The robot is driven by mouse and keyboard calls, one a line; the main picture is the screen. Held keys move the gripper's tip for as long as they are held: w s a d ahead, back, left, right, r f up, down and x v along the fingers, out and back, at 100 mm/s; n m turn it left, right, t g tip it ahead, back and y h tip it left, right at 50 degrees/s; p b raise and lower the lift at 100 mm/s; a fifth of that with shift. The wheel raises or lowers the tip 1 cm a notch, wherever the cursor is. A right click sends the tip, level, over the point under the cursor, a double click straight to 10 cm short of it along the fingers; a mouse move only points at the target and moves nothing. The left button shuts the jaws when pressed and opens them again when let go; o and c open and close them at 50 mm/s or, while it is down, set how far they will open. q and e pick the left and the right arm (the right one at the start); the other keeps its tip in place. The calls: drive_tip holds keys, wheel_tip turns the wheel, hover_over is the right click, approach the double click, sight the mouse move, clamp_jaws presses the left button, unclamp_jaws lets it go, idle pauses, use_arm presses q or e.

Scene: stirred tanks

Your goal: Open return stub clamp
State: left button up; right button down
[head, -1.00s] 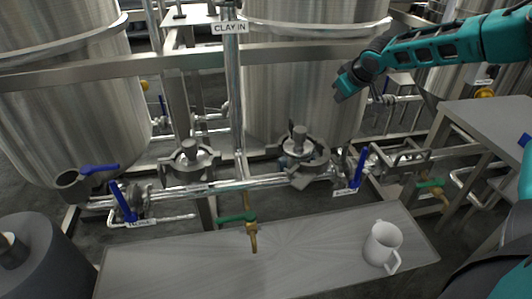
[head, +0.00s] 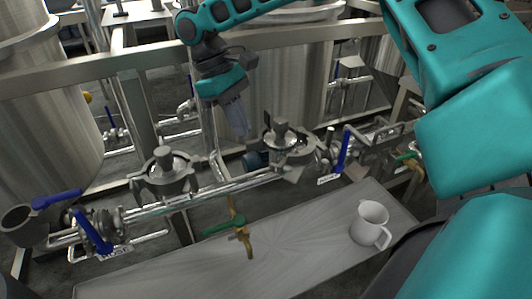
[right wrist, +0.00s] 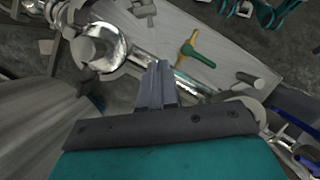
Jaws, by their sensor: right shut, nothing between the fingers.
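No label tells me which one is the return stub clamp. My right gripper (head: 242,132) is shut and empty, pointing down in the air between the two, nearer the right clamp. My left gripper is not in view.
A grey bench (head: 300,245) in front holds a white mug (head: 370,223). A brass tap with a green handle (head: 224,226) stands by its rear edge. Blue valve handles (head: 93,232) and (head: 343,150) flank the clamps. An open pipe end (head: 24,224) is at far left. Steel tanks and a horizontal beam stand behind.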

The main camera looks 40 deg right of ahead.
drive_tip(key=s+d+f+b, duration=0.1)
drive_tip(key=s+d+f, duration=0.1)
drive_tip(key=s+f, duration=0.3)
drive_tip(key=shift+s+f, duration=0.25)
drive_tip(key=shift+s, duration=0.1)
drive_tip(key=shift+d, duration=0.15)
